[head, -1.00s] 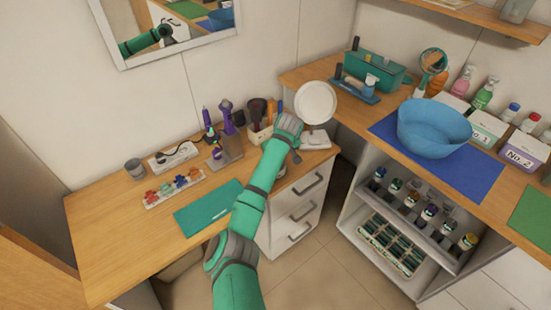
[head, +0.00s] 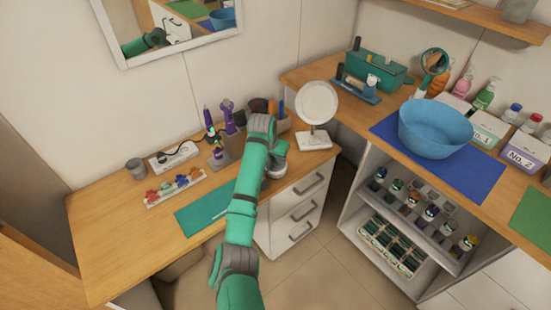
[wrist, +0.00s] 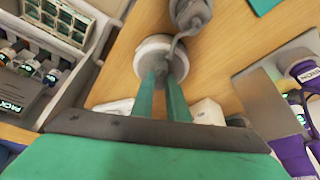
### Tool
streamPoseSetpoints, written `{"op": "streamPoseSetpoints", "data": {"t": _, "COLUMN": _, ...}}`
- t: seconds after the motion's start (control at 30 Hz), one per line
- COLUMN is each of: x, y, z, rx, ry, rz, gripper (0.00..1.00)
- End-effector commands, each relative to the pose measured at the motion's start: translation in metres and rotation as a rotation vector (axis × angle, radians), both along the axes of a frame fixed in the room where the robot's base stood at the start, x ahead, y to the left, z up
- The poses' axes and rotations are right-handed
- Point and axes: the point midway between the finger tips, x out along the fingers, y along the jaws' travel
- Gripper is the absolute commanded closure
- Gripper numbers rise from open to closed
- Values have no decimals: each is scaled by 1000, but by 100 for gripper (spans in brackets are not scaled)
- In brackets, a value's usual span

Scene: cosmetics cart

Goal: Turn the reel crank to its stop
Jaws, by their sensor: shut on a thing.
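The reel shows in the wrist view as a round white body (wrist: 145,58) standing on the wood desk. Its grey crank (wrist: 180,42) runs from a grey rounded part at the top of the view down between my fingers. My gripper (wrist: 162,80) has its two green fingers shut on the crank's end, over the white body. The fingertips partly cover the grip, so the exact contact is hard to see. In the head view the reel (head: 276,170) is partly hidden behind my green forearm, near the desk's right front edge, and my fingers are hidden.
A round white mirror (head: 316,103) stands right of my arm. A tool holder (head: 221,160) with purple tools, a power strip (head: 174,155) and a green mat (head: 205,207) lie to the left. A metal plate (wrist: 265,100) is close on the right in the wrist view.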

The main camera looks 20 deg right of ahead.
Motion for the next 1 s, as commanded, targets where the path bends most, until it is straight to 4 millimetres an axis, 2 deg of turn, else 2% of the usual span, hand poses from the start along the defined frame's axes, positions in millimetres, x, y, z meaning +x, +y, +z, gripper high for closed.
{"op": "streamPoseSetpoints", "data": {"t": 0.2, "x": 2, "y": 1, "z": 1, "rx": 0, "ry": 1, "rz": -183, "gripper": 100}}
{"op": "streamPoseSetpoints", "data": {"t": 0.5, "x": 2, "y": 1, "z": 1, "rx": 0, "ry": -1, "rz": -364, "gripper": 100}}
{"op": "streamPoseSetpoints", "data": {"t": 1.0, "x": 2, "y": 1, "z": 0, "rx": 1, "ry": 0, "rz": -447, "gripper": 100}}
